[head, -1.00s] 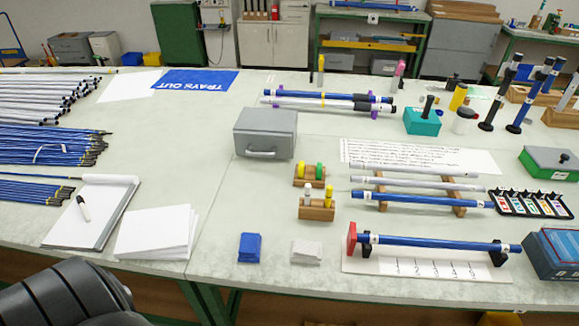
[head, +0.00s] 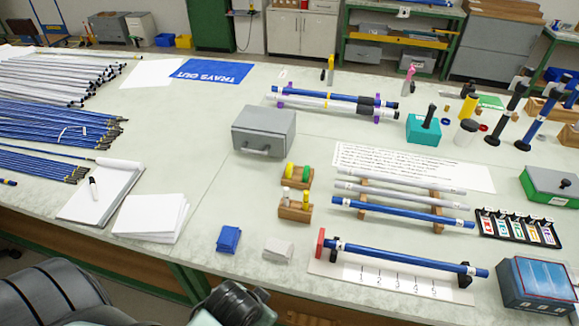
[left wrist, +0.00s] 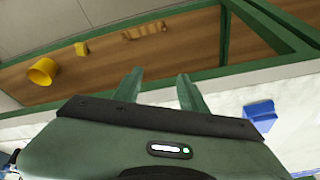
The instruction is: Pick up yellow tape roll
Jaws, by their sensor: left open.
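A yellow tape roll (head: 290,170) stands on edge in a small wooden holder (head: 284,183), beside a green roll (head: 307,173). The holder is on the table, just right of and below the grey metal box. My left gripper (left wrist: 159,75) is open and empty in the left wrist view. Its two fingers are spread at the table's front edge, with the under-table shelf behind them. In the head view only dark parts of my left arm show at the bottom, well short of the roll. My right gripper is not in view.
A second wooden holder (head: 295,213) with white and yellow pieces stands in front of the rolls. The grey metal box (head: 264,131) is behind left. Blue rods (head: 402,214) lie on supports to the right. A blue cloth (head: 229,239) lies near the front edge.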

